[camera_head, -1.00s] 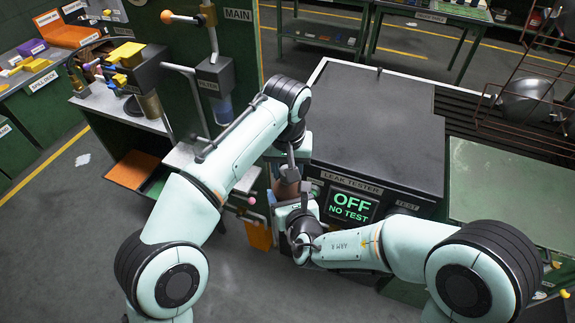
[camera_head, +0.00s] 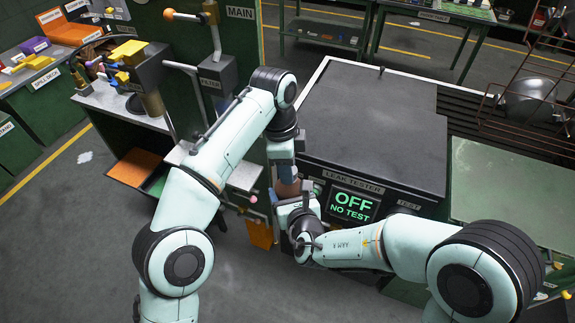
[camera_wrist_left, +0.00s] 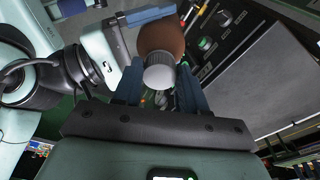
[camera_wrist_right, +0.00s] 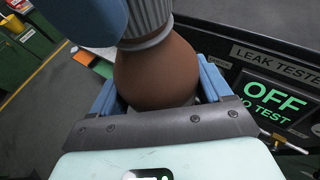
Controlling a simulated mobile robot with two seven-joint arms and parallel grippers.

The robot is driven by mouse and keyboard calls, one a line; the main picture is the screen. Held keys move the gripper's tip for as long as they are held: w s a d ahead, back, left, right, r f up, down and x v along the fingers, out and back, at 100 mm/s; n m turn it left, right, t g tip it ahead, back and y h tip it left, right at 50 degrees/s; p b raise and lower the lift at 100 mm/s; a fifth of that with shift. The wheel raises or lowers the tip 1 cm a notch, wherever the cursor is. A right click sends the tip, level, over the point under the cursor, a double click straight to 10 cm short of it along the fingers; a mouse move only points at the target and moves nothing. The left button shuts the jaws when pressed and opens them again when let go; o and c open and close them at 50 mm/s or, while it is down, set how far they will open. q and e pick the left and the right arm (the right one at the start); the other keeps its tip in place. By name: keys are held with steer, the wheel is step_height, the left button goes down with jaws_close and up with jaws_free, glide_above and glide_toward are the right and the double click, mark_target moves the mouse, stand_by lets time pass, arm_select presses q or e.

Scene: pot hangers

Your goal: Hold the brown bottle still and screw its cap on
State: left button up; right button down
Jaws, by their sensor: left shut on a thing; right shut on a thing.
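The brown bottle (camera_head: 288,188) stands in front of the leak tester. It shows large in the right wrist view (camera_wrist_right: 155,72), with a pale ribbed cap (camera_wrist_right: 148,18) on its neck. My right gripper (camera_head: 290,206) is shut around the bottle's body, its blue fingers on either side in the right wrist view. My left gripper (camera_head: 284,166) is above the bottle and shut on the cap, which sits between its fingers in the left wrist view (camera_wrist_left: 160,72). A blue left finger hides part of the cap in the right wrist view. The cap's thread is hidden.
The leak tester (camera_head: 375,130) is close behind the bottle, its screen (camera_head: 351,205) reading OFF NO TEST. A green cabinet with pipes and a grey shelf (camera_head: 240,178) stands at left. An orange bin (camera_head: 259,233) is below. Open floor lies at left front.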

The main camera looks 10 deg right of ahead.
arm_select(q)
steer(key=m, duration=0.6)
steer(key=shift+w+d+m+g, duration=0.15)
steer(key=shift+m+g, duration=0.15)
steer(key=m+y, duration=0.1)
steer(key=m, duration=0.3)
steer(key=shift+m, duration=0.3)
steer(key=o, duration=1.6)
steer(key=shift+c, duration=0.2)
